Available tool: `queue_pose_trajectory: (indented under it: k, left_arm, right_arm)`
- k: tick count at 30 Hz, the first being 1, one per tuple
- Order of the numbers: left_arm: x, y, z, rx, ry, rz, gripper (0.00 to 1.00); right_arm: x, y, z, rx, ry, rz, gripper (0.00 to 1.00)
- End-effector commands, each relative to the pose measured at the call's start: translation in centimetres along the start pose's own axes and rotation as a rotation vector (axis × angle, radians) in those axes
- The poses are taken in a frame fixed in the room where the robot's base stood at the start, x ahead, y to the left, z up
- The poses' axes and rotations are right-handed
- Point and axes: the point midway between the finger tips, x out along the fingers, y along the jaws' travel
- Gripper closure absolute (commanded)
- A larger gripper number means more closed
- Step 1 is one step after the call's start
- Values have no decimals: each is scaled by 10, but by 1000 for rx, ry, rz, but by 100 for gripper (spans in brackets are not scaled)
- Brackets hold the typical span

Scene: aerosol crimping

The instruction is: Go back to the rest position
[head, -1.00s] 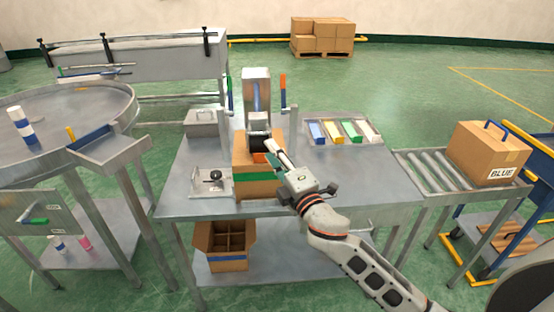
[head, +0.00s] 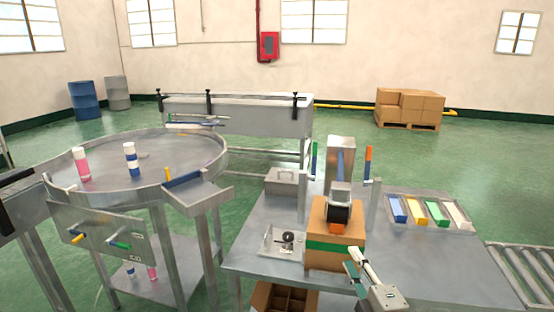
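My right gripper (head: 352,260) is at the lower middle right of the head view, in front of the cardboard box with a green band (head: 335,246). Its two fingers look apart, with nothing seen between them. My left gripper is not in view. The box stands on the grey workbench (head: 440,275), in front of the upright press (head: 340,165). A dark round part with orange below it (head: 339,213) shows above the box; its details are too small to tell.
A round table (head: 110,175) at left carries a pink-and-white can (head: 82,164) and a blue-and-white can (head: 131,160). A tray of coloured blocks (head: 428,212) lies at the bench's right. A roller conveyor (head: 525,270) adjoins it. A small fixture (head: 283,242) stands left of the box.

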Motion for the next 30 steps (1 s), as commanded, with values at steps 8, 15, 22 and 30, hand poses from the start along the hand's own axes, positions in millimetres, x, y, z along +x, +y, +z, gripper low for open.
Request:
queue_pose_trajectory:
  k: [8, 15, 22, 30]
  left_arm:
    - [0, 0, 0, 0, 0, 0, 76]
    - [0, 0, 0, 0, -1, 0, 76]
    - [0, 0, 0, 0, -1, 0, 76]
    - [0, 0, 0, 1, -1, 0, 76]
  right_arm:
    - [-107, -166, 2, 594, -114, -324, 74]
    - [-209, -256, -4, 1031, -296, -495, 74]
    - [-250, -282, -8, 1196, -384, -540, 74]
    - [-251, -283, -8, 1200, -386, -541, 74]
